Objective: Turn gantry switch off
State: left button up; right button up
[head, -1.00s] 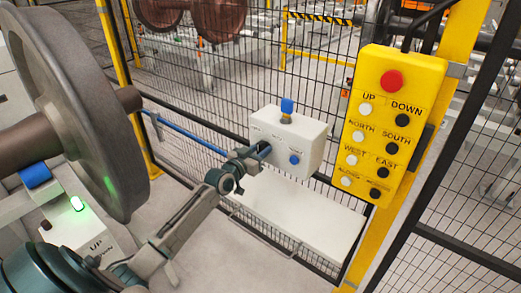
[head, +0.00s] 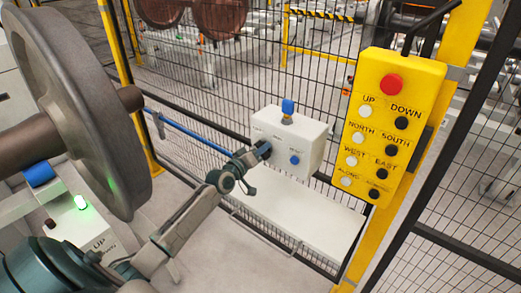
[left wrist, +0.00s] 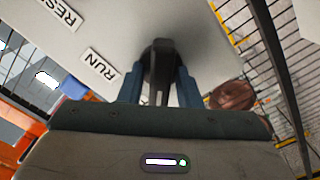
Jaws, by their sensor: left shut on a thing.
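A white control box (head: 303,137) is on the mesh fence, with a blue knob on top (head: 287,106) and a round blue button (head: 294,159) on its front. My left gripper (head: 262,151) is at the left part of the box's front face. In the left wrist view, its two blue-grey fingers (left wrist: 160,88) are shut on a dark switch handle (left wrist: 161,60) that sticks out of the white face, near labels reading RUN and RESET. The gripper partly hides the handle, so its exact setting cannot be told. My right gripper is not in view.
A yellow button panel (head: 385,140) with a red button stands on a yellow post right of the box. A large grey wheel (head: 85,110) stands at the left, by a green lamp (head: 81,203). A white shelf (head: 297,215) lies below the box.

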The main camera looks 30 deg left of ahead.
pick_arm(q)
jog(key=shift+f, duration=0.15)
dwell(0.3)
jog(key=o, duration=0.7)
jog(key=shift+s, duration=0.1)
jog(key=s+p, duration=0.5)
jog(key=s, duration=0.5)
jog(key=shift+s+a, duration=0.35)
jog(key=shift+a, duration=0.1)
